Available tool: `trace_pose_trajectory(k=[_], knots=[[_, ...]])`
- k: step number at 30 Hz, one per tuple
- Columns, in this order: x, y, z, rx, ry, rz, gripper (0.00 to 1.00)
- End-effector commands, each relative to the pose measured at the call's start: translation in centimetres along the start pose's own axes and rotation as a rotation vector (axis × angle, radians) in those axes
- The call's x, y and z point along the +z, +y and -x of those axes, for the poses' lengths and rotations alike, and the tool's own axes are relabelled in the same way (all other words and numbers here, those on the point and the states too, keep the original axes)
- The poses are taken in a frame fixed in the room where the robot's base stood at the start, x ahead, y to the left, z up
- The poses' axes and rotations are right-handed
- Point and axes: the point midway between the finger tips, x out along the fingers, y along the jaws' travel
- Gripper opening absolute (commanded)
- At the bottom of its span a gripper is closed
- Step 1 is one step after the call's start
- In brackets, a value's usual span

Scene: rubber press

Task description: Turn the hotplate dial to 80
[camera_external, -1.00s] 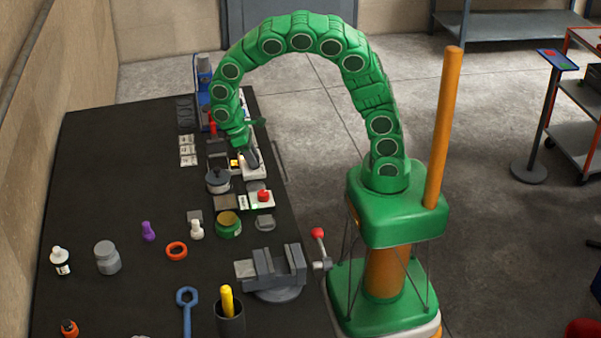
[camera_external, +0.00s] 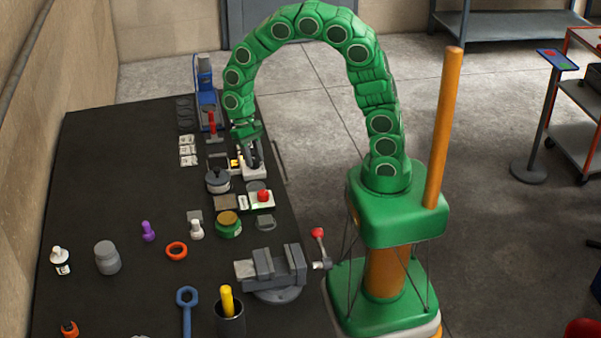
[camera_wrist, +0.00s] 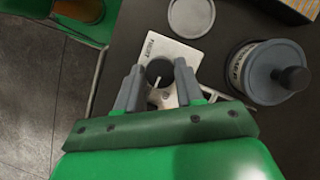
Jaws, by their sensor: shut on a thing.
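The hotplate dial (camera_wrist: 159,71) is a dark round knob on a small white panel (camera_wrist: 183,52) in the wrist view. My gripper (camera_wrist: 158,68) has one grey finger on each side of the dial and is shut on it. A pale pointer shows just below the dial, between the fingers. The panel's lettering and any scale marks are too small to read, so the dial's setting cannot be told. In the external view my gripper (camera_external: 250,160) is down at the white unit (camera_external: 252,173) near the table's right edge and hides the dial there.
A grey lidded pot (camera_external: 218,181) stands close left of the white unit. A red button on a pale plate (camera_external: 263,197) is in front. A blue device (camera_external: 207,85) and a red-handled tool (camera_external: 211,122) stand behind. A vise (camera_external: 272,268) sits nearer the front.

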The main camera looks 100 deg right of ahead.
Motion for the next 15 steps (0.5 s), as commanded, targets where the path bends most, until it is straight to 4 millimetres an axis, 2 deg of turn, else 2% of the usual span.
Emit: trace_pose_trajectory(k=[6,15], knots=[[0.07,-0.06,0.12,-0.053,0.007,-0.115,0.06],[0.1,-0.05,0.07,-0.084,0.012,-0.191,0.06]])
